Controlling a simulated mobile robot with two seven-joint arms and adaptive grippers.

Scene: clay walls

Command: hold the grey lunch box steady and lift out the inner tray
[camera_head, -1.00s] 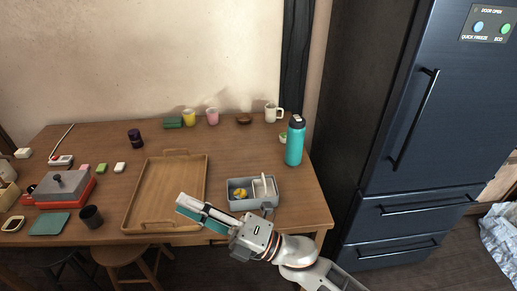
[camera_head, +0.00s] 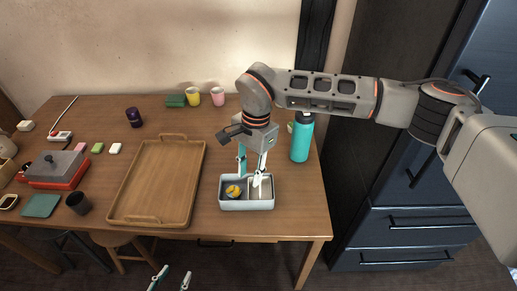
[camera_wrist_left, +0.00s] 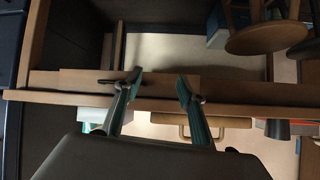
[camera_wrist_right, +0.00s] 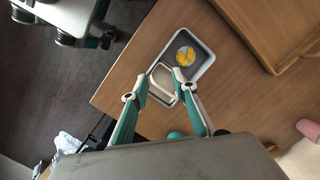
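The grey lunch box (camera_head: 246,206) stands near the table's front right, with yellow food in its left part. Its pale inner tray (camera_head: 263,191) is in the right part; it also shows in the right wrist view (camera_wrist_right: 163,69). My right gripper (camera_head: 252,168) points down over the lunch box. Its fingers are apart, with the inner tray seen between and beyond the tips (camera_wrist_right: 162,84); contact cannot be told. My left gripper (camera_head: 170,272) is open and empty in front of the table, low at the bottom edge; its tips show in the left wrist view (camera_wrist_left: 160,75).
A teal bottle (camera_head: 302,138) stands behind and right of the lunch box. A wooden tray (camera_head: 158,180) lies to its left. Cups (camera_head: 193,97) stand at the back. The table's front edge lies between my left gripper and the lunch box. Stools (camera_head: 118,243) stand below.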

